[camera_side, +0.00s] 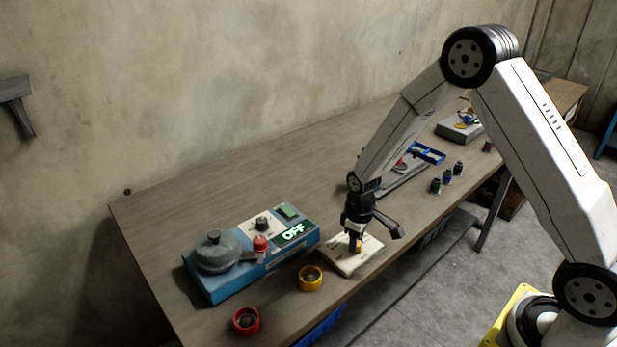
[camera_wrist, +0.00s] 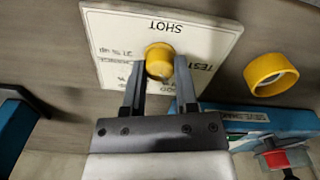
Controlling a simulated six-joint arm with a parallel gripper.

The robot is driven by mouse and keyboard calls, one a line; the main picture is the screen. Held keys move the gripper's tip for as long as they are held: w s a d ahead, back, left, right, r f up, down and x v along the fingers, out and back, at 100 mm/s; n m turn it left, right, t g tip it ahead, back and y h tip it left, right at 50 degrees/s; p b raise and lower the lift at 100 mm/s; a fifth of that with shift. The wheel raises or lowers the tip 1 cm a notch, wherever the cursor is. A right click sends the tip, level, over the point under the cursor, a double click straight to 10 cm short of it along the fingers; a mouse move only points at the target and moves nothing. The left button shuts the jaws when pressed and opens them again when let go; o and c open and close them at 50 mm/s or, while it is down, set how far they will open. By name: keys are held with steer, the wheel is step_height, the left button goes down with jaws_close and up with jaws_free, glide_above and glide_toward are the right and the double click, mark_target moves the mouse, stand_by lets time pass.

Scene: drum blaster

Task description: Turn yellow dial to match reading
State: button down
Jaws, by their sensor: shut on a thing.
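The yellow dial (camera_wrist: 160,61) is a round knob on a cream panel (camera_wrist: 108,28) with the printed words "SHOT" and "TEST". In the side view the panel (camera_side: 342,262) lies on the table, and the dial (camera_side: 358,246) shows just under my gripper (camera_side: 355,238). In the wrist view my gripper (camera_wrist: 160,75) has its two fingers on either side of the dial, shut on it. The blue machine (camera_side: 262,267) stands to the left with a lit display (camera_side: 293,232) reading "OFF". Part of the panel's lettering is too small to read.
A yellow ring-shaped cup (camera_side: 310,278) and a red one (camera_side: 246,321) stand near the table's front edge. The wrist view also shows the yellow cup (camera_wrist: 270,75). Small bottles (camera_side: 447,177) and a blue-framed device (camera_side: 428,153) lie further right. The table's back left is clear.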

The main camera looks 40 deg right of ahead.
steer(key=m, duration=1.4)
stand_by(0.4)
steer(key=shift+c, duration=1.8)
jaws_free()
steer(key=shift+r, duration=0.1)
steer(key=shift+r, duration=3.85)
